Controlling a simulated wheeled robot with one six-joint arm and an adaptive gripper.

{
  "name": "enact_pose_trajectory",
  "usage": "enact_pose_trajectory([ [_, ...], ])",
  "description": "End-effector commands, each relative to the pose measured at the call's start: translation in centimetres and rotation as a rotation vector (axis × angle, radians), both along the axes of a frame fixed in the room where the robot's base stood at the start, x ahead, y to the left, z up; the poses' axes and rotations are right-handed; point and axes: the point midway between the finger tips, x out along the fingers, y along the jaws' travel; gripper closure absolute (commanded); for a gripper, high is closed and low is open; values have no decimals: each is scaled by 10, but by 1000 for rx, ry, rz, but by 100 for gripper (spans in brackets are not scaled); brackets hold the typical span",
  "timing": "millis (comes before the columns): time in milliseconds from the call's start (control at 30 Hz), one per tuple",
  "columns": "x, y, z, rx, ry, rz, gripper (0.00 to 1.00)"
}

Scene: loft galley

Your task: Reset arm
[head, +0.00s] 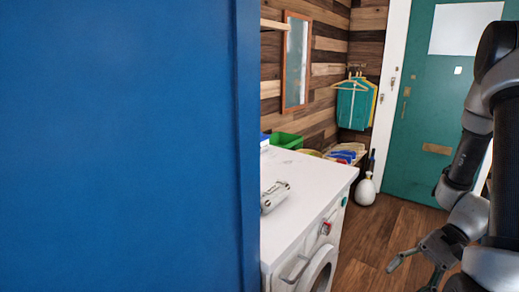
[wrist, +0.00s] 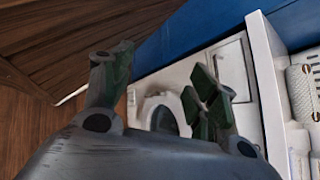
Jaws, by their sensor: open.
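My gripper (head: 412,270) is at the lower right of the head view, in front of the wooden floor. It is open and empty, and my arm folds down to it from the upper right. In the wrist view my gripper (wrist: 165,85) shows its two dark green-padded fingers spread wide apart. The front of a white washing machine (wrist: 232,68) shows behind and between the fingers. Nothing is held.
A large blue panel (head: 120,150) fills the left of the head view. The white washing machine (head: 315,205) has a grey-white object (head: 274,196) on top. A white vase-like thing (head: 365,191) stands near the teal door (head: 425,110). Wooden floor (head: 385,235) is clear between.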

Motion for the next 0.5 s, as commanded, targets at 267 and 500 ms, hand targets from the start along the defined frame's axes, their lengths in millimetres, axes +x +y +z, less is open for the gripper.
enact_pose_trajectory([
  [267, -19, -37, 78, -419, -165, 264, 41],
  [500, -23, -51, 148, -706, -432, 436, 41],
])
